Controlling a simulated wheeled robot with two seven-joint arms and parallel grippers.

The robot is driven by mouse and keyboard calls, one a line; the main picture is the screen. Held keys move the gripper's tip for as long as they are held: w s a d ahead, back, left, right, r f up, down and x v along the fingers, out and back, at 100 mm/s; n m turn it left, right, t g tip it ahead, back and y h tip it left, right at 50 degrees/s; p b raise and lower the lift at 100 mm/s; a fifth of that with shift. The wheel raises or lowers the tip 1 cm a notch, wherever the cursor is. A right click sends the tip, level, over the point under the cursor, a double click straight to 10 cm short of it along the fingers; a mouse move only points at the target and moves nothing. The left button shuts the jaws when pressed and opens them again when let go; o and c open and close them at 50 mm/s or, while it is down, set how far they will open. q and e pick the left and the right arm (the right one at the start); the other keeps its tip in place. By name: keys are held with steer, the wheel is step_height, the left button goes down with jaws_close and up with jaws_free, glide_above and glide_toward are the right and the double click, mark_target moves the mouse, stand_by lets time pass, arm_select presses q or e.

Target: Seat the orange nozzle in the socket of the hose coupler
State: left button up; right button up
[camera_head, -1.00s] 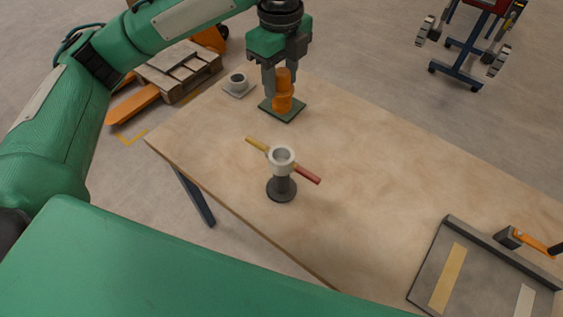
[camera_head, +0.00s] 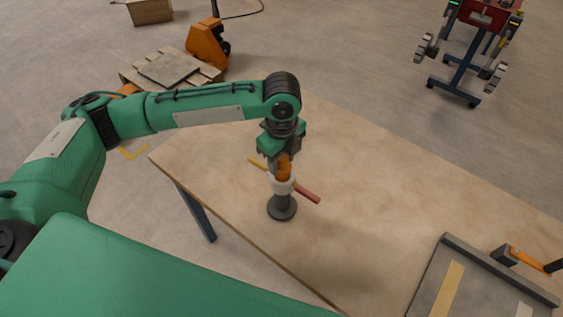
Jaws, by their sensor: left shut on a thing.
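My left gripper (camera_head: 282,164) is shut on the orange nozzle (camera_head: 284,170) and points down over the hose coupler. The coupler has a pale ring-shaped socket (camera_head: 283,187) on a dark round stand (camera_head: 282,208), with a yellow handle (camera_head: 257,164) to the left and a red handle (camera_head: 306,195) to the right. The nozzle's lower end meets the socket's rim in the picture. I cannot tell whether it is inside the socket or just above it. My right gripper is not in view.
The wooden table (camera_head: 390,190) is clear right of the coupler. A grey tray (camera_head: 425,275) with pale strips and an orange-handled tool (camera_head: 530,260) lies at the lower right.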

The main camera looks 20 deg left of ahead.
arm_select(q)
steer(key=shift+f, duration=1.2)
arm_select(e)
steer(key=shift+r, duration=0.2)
arm_select(q)
steer(key=shift+f, duration=0.1)
steer(key=o, duration=0.8)
steer(key=shift+o, duration=0.9)
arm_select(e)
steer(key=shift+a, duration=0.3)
arm_select(q)
step_height(320, 180, up, 11)
steer(key=shift+b, duration=1.15)
steer(key=shift+r, duration=0.65)
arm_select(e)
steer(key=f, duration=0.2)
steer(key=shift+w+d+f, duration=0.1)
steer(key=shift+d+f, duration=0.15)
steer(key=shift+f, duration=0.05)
